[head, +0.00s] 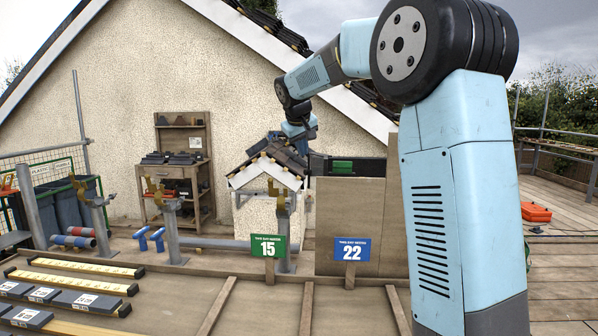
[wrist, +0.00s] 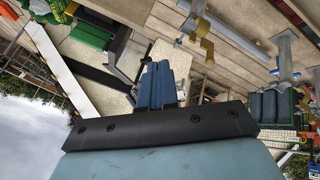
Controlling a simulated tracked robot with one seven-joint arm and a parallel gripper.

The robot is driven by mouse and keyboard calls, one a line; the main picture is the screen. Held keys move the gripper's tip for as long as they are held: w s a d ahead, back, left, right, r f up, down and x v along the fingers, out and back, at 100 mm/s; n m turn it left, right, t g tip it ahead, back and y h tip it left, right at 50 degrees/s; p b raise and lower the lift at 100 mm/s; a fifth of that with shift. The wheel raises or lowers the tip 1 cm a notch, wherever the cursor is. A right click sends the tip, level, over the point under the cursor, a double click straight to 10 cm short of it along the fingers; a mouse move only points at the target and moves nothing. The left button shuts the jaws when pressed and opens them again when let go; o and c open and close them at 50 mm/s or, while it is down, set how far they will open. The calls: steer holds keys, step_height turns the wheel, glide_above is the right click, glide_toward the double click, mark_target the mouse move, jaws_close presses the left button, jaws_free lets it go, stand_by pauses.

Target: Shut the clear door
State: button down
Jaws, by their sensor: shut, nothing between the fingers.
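I cannot make out the clear door for sure in either view. A dark open-fronted compartment (head: 374,166) with a green block (head: 343,167) inside stands above the brown panels, right of the small model roof (head: 275,155). Green and dark parts also show at the upper left of the wrist view (wrist: 92,33). My gripper (wrist: 158,68) is shut and empty, its blue-grey fingers together. In the head view my wrist hangs above and beside the model roof, left of the compartment. The fingertips there are small and hard to tell from the dark background.
Number signs 15 (head: 268,246) and 22 (head: 351,250) stand on the bench's far edge. Metal posts with brass clamps (head: 171,205) stand to the left. A wooden shelf (head: 183,190) stands by the wall. An orange case (head: 536,212) lies on the deck at right.

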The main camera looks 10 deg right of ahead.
mark_target(317, 173)
steer(key=w+a+f, duration=0.2)
steer(key=w+f, duration=0.1)
steer(key=w, duration=0.7)
steer(key=w+d+f, duration=0.5)
steer(key=w+f, duration=0.2)
steer(key=f, duration=0.1)
steer(key=shift+d+n, duration=0.3)
steer(key=shift+d, duration=0.1)
steer(key=shift+a, duration=0.1)
steer(key=shift+w, duration=0.1)
steer(key=shift+h, duration=0.3)
